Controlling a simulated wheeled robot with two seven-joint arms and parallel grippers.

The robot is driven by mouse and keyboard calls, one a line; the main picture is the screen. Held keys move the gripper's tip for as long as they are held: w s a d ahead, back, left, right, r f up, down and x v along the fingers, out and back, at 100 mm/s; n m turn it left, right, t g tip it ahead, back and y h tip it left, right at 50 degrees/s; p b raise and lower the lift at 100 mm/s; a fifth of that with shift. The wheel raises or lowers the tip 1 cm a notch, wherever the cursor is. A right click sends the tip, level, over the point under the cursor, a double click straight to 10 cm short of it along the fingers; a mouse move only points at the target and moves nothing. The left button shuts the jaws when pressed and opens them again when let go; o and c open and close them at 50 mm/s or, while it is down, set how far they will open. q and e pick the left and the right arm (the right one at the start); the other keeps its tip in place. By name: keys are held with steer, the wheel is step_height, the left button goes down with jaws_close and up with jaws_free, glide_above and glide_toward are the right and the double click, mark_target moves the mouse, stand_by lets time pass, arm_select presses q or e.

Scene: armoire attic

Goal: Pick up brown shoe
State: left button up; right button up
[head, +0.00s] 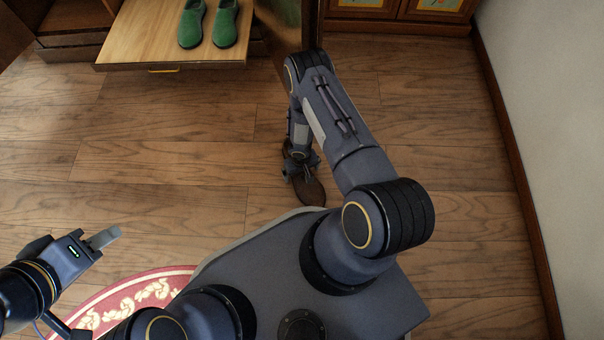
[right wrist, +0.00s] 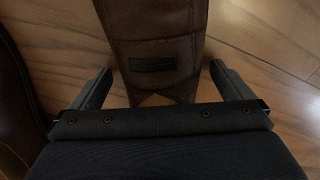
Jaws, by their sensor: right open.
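A brown shoe (right wrist: 158,75) lies on the wooden floor. In the right wrist view it runs between the two open fingers of my right gripper (right wrist: 160,88), with a gap on each side. In the head view the brown shoe (head: 309,190) is partly hidden under my right gripper (head: 300,172), just beyond my base. A second brown, shoe-like thing (right wrist: 18,85) shows at the left edge of the right wrist view. My left gripper (head: 98,243) is at the left, above the floor and away from the shoe; its finger gap is hard to make out.
A pair of green shoes (head: 208,24) sits on a pulled-out wooden drawer (head: 135,40) at the top left. A red patterned rug (head: 140,300) lies at the lower left. A wall (head: 560,120) bounds the right side. The floor between is mostly clear.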

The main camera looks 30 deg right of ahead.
steer(key=c, duration=1.2)
steer(key=shift+r, duration=0.1)
